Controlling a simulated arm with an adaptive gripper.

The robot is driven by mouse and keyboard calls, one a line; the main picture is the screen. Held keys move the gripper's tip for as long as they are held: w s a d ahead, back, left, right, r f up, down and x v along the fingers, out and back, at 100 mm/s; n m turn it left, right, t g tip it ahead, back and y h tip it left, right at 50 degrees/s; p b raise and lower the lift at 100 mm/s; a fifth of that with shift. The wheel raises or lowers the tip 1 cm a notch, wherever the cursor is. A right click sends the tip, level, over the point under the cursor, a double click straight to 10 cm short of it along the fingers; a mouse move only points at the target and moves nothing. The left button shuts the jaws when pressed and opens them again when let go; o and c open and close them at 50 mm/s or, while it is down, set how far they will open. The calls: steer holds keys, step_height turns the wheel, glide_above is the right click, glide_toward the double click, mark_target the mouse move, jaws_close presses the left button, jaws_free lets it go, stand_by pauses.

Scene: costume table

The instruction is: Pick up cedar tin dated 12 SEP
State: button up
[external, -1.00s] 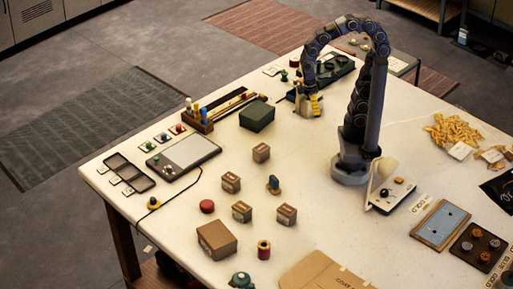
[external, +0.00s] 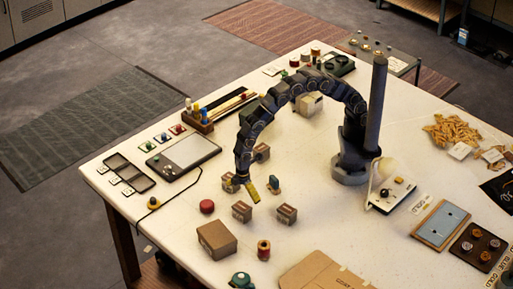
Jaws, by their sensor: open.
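Several small brown boxes with labels stand on the pale table, and their dates are too small to read, so I cannot tell which is the cedar tin dated 12 SEP. One box (external: 229,184) is beside my gripper (external: 246,186) and partly hidden by it. Another box (external: 263,151) is behind the arm, partly covered. Two more boxes, a left one (external: 242,211) and a right one (external: 287,214), stand in front of the gripper. My gripper points down, open, with a yellow finger showing. Whether it touches the box beside it is unclear.
A small teal-and-tan object (external: 274,184) stands close to the right of the gripper. A red disc (external: 207,206), a larger cardboard box (external: 217,239) and a red spool (external: 263,250) are nearer the front. A pale box (external: 308,104) sits under the arm's arch.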

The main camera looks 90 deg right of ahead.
mark_target(242, 206)
steer(key=shift+a+f, duration=0.35)
steer(key=shift+f, duration=0.45)
steer(key=f, duration=0.7)
steer(key=shift+w+d, duration=0.3)
steer(key=c, duration=1.1)
